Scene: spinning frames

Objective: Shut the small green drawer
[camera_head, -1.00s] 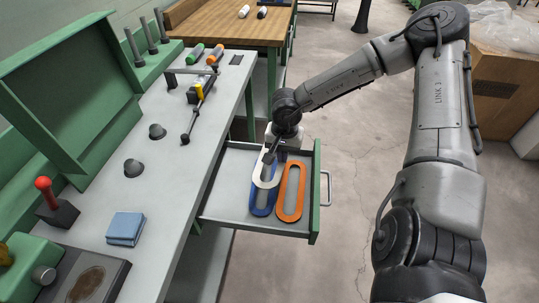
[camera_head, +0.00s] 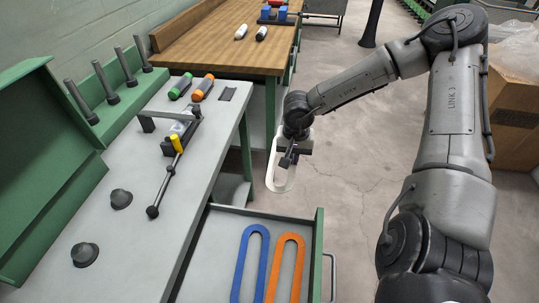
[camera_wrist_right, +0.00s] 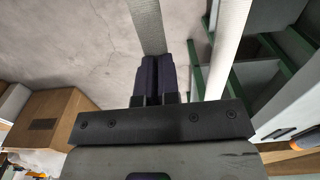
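The small green drawer (camera_head: 319,245) stands pulled out from the bench, with its handle (camera_head: 332,278) on the right side; its lower part is cut off by the picture edge. A blue loop (camera_head: 241,262) and an orange loop (camera_head: 273,270) lie side by side in it. My right gripper (camera_head: 287,160) is beyond the drawer, beside the bench, shut on a white loop (camera_head: 270,178) that hangs from it. The right wrist view shows the dark fingers (camera_wrist_right: 158,75) together and the pale band (camera_wrist_right: 148,25) of the loop. My left gripper is not in view.
The grey bench top (camera_head: 115,240) holds a yellow-handled tool (camera_head: 176,145), black knobs (camera_head: 84,254) and green and orange cylinders (camera_head: 203,88). A wooden table (camera_head: 220,40) stands behind. A cardboard box (camera_head: 515,130) is at the right. The floor right of the drawer is clear.

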